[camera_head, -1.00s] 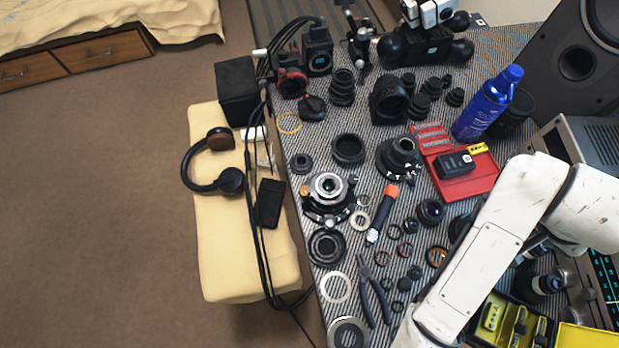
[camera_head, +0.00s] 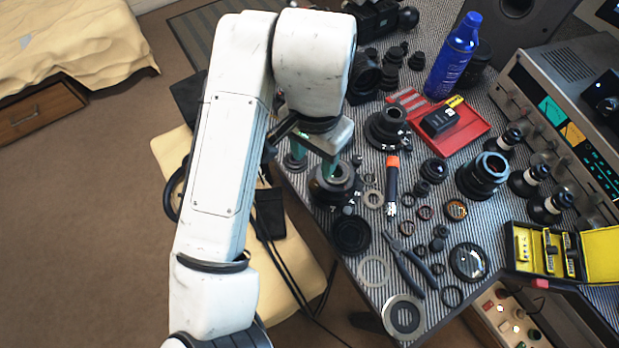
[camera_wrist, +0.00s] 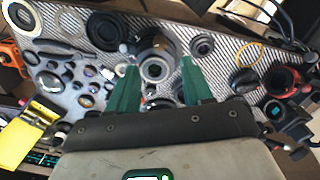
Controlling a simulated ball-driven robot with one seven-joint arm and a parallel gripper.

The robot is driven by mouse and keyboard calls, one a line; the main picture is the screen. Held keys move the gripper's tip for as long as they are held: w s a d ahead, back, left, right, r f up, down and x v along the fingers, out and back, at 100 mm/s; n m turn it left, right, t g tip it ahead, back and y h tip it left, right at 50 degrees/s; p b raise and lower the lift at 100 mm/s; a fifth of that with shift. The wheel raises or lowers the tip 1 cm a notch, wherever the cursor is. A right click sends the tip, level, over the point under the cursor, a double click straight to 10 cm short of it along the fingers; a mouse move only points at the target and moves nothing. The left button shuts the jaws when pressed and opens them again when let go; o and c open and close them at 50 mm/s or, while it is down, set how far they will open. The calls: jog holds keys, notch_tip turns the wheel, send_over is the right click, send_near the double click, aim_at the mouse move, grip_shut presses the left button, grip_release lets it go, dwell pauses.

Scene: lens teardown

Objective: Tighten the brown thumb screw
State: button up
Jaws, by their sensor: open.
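A dark lens assembly with a bright ring around its glass stands on the striped mat; it shows in the head view (camera_head: 340,188) and between my fingers in the wrist view (camera_wrist: 156,70). My gripper (camera_head: 314,163) is over its near left part, with its two green fingers pointing down and spread apart. In the wrist view my gripper (camera_wrist: 158,68) is open and its fingers flank the assembly with nothing held. I cannot pick out the brown thumb screw now; the arm and fingers cover part of the assembly in the head view, and the wrist view is too small to tell.
Several loose rings and lenses lie right of and below the assembly. Pliers (camera_head: 405,262) and an orange-handled tool (camera_head: 392,184) lie close by. A red tray (camera_head: 465,137), blue spray can (camera_head: 453,58) and yellow case (camera_head: 548,255) stand farther right. The mat's left edge is close.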

aim_at(314, 184)
notch_tip(314, 184, down, 9)
jog(key=shift+f+b, duration=0.1)
jog(key=shift+b, duration=1)
grip_shut()
